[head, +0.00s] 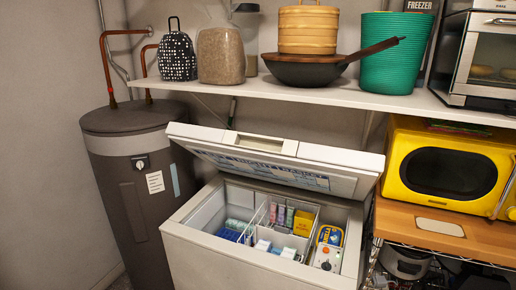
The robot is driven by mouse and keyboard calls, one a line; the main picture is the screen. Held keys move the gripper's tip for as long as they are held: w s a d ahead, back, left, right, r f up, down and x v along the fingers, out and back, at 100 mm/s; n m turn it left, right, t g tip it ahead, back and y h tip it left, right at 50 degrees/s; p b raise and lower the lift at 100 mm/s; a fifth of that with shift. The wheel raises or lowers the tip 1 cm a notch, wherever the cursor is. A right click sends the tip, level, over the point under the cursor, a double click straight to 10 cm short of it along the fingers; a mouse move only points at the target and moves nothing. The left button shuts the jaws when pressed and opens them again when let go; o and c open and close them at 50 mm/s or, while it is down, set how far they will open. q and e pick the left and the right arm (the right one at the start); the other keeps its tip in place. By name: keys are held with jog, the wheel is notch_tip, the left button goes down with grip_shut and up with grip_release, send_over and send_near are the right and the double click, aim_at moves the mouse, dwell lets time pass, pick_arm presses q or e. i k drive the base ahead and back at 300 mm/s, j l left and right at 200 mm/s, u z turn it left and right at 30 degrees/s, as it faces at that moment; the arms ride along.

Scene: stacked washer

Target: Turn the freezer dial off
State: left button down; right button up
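The white chest freezer (205,262) stands in the lower middle with its lid (270,160) tilted up and open. Inside, at the right end, a light panel (337,256) carries a small round dark and orange-red part (326,265) that looks like the dial. It is too small to tell its setting. Neither of my grippers is in view.
Wire dividers and colourful packages (285,215) fill the freezer. A dark tank (135,195) with its own small knob (140,164) stands left. A shelf (290,94) with a pan and pots runs above the lid. A yellow microwave (450,170) sits right on a wooden counter (400,222).

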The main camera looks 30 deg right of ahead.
aim_at(326, 266)
jog(key=z, duration=1.45)
